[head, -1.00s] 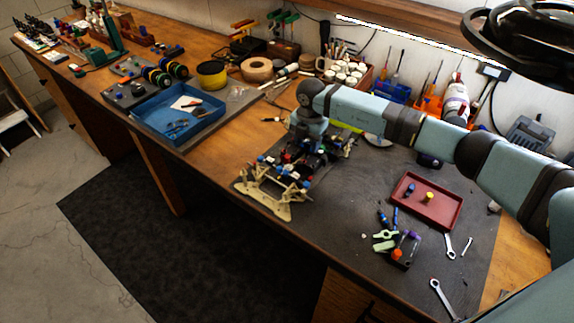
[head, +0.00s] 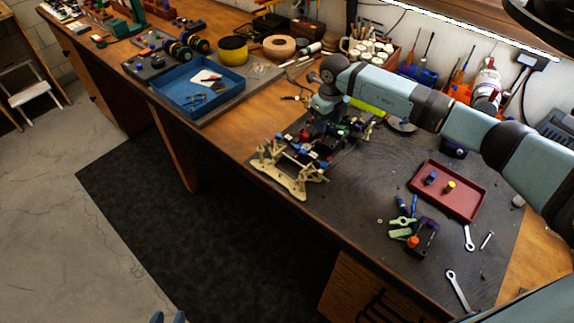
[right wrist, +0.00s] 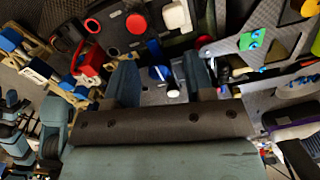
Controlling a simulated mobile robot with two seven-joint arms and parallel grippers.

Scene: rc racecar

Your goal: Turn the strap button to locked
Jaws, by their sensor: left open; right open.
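The RC car chassis (head: 290,175), with cream end parts, dark plates and red and blue fittings, sits on the dark mat. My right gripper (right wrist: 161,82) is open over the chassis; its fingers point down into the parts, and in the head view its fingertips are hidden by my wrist. A small blue piece (right wrist: 157,73) and a white-ended piece (right wrist: 173,91) show between its fingers, with no grip visible. I cannot tell which piece is the strap button or how it is turned.
A red tray (head: 462,207) with two small knobs lies right of the car. Loose tools and a wrench (head: 457,290) lie in front of it. A blue tray (head: 190,105) stands to the left. In the right wrist view, a red round part (right wrist: 136,23) is close by.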

